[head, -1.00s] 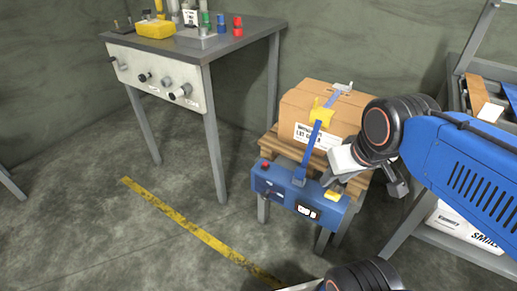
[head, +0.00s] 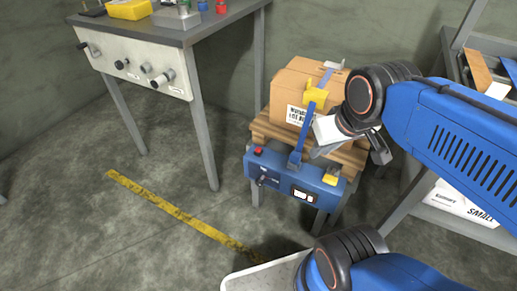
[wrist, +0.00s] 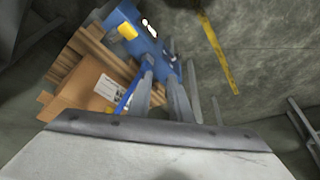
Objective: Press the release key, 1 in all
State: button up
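A blue control box (head: 277,174) sits at the front of a wooden pallet stand. It has a yellow key (head: 330,180) at its right end, a red button (head: 258,151) at its left and a small white display (head: 303,195). I cannot read which key is marked release. In the wrist view the box (wrist: 132,17) and yellow key (wrist: 127,32) lie ahead, beyond the fingertips. My gripper (head: 318,153) hangs above the box's right half, apart from the yellow key. In the wrist view my two fingers (wrist: 160,72) stand apart with nothing between them.
A steel bench (head: 190,35) is at left, a shelf rack (head: 445,60) at right. The floor in front has a yellow line (head: 180,212).

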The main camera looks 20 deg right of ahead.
grip_shut()
dwell(0.7)
dwell(0.8)
